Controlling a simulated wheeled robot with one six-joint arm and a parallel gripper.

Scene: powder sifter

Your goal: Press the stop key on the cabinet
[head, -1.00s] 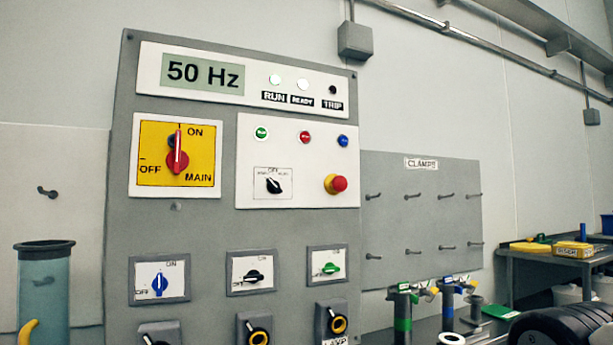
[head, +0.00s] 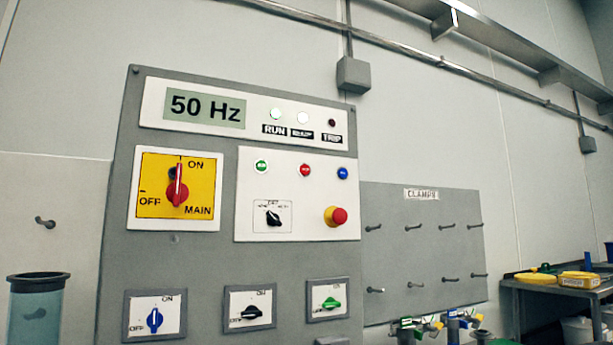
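The grey cabinet (head: 205,265) stands left of centre and faces me. On its white panel (head: 296,225) a row holds a green key (head: 261,166), a red key (head: 305,170) and a blue key (head: 342,173). The red key sits in the middle; its small lettering is too blurred to read for certain. A larger red mushroom button (head: 339,216) on a yellow collar sits lower right on the same panel. The display (head: 204,106) reads 50 Hz. My gripper is not in view.
The yellow main switch (head: 177,195) points up at ON. Blue, black and green knobs line the lower cabinet. A clamps board (head: 424,250) with hooks hangs to the right. A side table (head: 560,290) holds yellow items. A teal cylinder (head: 36,310) stands lower left.

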